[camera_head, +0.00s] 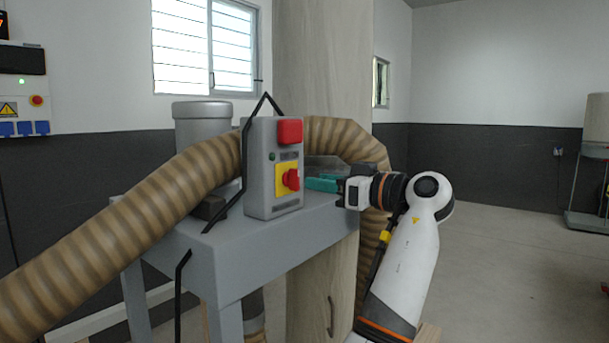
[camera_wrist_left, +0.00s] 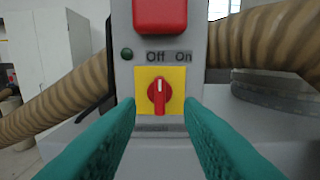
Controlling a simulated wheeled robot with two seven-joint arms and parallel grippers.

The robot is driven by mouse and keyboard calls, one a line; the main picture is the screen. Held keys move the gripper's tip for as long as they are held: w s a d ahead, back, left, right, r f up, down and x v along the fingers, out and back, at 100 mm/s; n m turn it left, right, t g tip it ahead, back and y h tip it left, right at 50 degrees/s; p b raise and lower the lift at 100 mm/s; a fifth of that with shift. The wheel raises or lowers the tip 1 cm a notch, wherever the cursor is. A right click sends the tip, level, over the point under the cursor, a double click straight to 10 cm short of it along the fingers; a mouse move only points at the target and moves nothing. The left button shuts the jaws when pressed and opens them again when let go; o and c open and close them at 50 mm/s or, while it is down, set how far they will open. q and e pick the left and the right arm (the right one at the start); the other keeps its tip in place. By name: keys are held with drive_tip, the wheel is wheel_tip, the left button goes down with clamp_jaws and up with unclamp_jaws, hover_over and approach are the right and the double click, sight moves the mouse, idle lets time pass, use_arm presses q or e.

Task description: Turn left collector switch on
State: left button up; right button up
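The collector switch is a red rotary knob (camera_head: 291,180) on a yellow plate, on the front of a grey control box (camera_head: 260,192). In the left wrist view the knob (camera_wrist_left: 160,97) has its white mark pointing up, toward the "Off" label (camera_wrist_left: 156,57); "On" (camera_wrist_left: 184,56) is to the right. My left gripper (camera_head: 309,184) reaches in from the right of the head view, its teal fingers just short of the knob. In the left wrist view its fingers (camera_wrist_left: 159,104) are apart, one on each side of the knob, with nothing held. My right gripper is not in view.
A red button block (camera_head: 290,131) sits above the switch, with a small dark green light (camera_wrist_left: 127,54) beside the labels. The box stands on a grey metal stand (camera_head: 250,258). Open floor lies to the right.

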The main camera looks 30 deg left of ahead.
sight(298, 178)
use_arm(q)
drive_tip(key=a+p, duration=0.1)
drive_tip(key=a, duration=0.4)
drive_tip(key=shift+w, duration=0.2)
clamp_jaws()
